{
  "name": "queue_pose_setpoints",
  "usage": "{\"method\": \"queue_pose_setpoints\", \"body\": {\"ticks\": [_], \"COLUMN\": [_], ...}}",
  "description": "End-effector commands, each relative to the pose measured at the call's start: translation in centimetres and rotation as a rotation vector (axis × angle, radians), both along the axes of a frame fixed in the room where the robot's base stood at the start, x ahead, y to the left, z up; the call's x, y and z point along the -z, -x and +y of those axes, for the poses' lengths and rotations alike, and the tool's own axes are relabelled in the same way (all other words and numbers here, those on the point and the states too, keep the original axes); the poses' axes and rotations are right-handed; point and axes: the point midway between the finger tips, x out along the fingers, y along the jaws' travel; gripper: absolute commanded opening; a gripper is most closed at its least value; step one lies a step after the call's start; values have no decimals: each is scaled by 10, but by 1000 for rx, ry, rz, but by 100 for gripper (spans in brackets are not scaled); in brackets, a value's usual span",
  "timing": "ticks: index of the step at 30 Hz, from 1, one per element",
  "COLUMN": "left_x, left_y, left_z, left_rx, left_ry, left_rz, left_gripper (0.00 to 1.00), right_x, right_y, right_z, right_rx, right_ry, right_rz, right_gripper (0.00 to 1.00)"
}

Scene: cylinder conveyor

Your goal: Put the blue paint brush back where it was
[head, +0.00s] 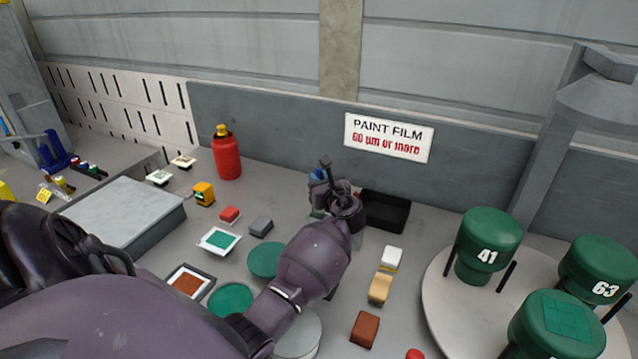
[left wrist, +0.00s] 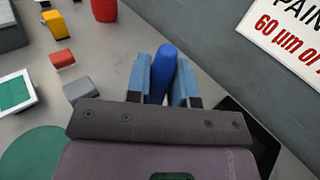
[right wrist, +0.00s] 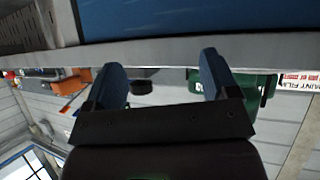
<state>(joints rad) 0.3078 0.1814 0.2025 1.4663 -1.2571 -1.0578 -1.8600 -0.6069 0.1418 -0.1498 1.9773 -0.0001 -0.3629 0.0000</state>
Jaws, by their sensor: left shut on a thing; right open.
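My left gripper (head: 325,180) is over the back of the table, near the wall under the paint film sign. In the left wrist view its two blue fingers (left wrist: 166,88) are shut on a blue object, the blue paint brush (left wrist: 163,72), of which only a rounded blue end shows. The rest of the brush is hidden behind the gripper. A black tray (head: 385,211) stands just right of the gripper. My right gripper (right wrist: 165,75) is open and empty in the right wrist view, away from the tabletop items; it is not seen in the head view.
A red bottle (head: 226,155) stands left of the gripper by the wall. Several small blocks, green discs (head: 231,300) and a framed green pad (head: 219,241) lie in front. Green cylinders (head: 487,240) stand on a round white table (head: 440,300) at right.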

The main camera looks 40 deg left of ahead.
Motion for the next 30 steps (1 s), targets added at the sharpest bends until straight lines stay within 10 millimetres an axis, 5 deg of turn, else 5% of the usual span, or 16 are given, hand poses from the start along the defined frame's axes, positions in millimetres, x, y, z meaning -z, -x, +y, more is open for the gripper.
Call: {"method": "queue_pose_setpoints", "body": {"ticks": [21, 22, 24, 26, 30], "left_x": [14, 14, 14, 14, 14], "left_y": [0, 0, 0, 0, 0], "left_z": [0, 0, 0, 0, 0], "left_rx": [0, 0, 0, 0, 0], "left_ry": [-1, -1, 0, 0, 0], "left_rz": [-1, -1, -1, -1, -1], "left_gripper": [0, 26, 37, 46, 47], "right_x": [1, 0, 0, 0, 0], "right_y": [-2, -2, -2, -2, -2], "right_z": [1, 1, 1, 1, 1], "right_rx": [-1, -1, -1, -1, -1], "right_ry": [-2, -2, -2, -2, -2], "right_rz": [-4, -4, -4, -4, -4], "right_gripper": [80, 80, 80, 80, 80]}}
